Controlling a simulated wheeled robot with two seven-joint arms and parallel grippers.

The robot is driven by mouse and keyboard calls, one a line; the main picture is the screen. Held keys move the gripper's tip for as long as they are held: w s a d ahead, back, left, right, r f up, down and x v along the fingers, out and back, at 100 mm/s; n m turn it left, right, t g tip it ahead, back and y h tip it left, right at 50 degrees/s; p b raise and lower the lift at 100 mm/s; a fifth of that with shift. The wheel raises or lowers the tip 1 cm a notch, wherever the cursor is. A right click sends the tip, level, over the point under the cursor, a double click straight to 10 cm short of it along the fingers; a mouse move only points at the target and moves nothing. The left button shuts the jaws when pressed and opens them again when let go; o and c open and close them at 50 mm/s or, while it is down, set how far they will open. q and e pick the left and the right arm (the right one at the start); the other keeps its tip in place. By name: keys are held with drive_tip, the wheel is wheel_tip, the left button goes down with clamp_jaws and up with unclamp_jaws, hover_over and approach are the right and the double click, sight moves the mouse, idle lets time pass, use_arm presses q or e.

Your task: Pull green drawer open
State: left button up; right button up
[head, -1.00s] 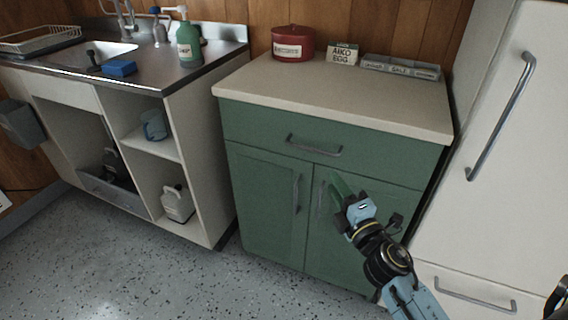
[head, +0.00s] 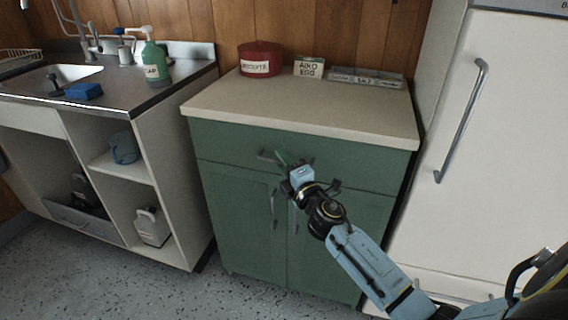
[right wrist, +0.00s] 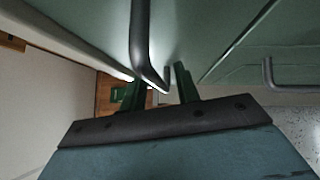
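The green drawer (head: 225,149) is the top front of the green cabinet, under a beige counter, and looks closed. Its grey bar handle (head: 267,155) is partly hidden behind my right gripper (head: 284,158). In the right wrist view the handle (right wrist: 141,35) comes down and bends between the two green fingers of my right gripper (right wrist: 160,78). The fingers are apart, with a gap showing around the bar; I cannot tell whether either touches it. My left gripper is not in view.
Two cabinet doors with upright handles (head: 274,208) are below the drawer. A white fridge (head: 450,200) stands close on the right, a sink unit (head: 180,150) on the left. A red tin (head: 261,60), an egg box (head: 309,67) and a divided tray (head: 366,79) stand at the counter's back.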

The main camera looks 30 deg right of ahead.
clamp_jaws()
idle(0.3)
drive_tip(key=shift+a, duration=0.1)
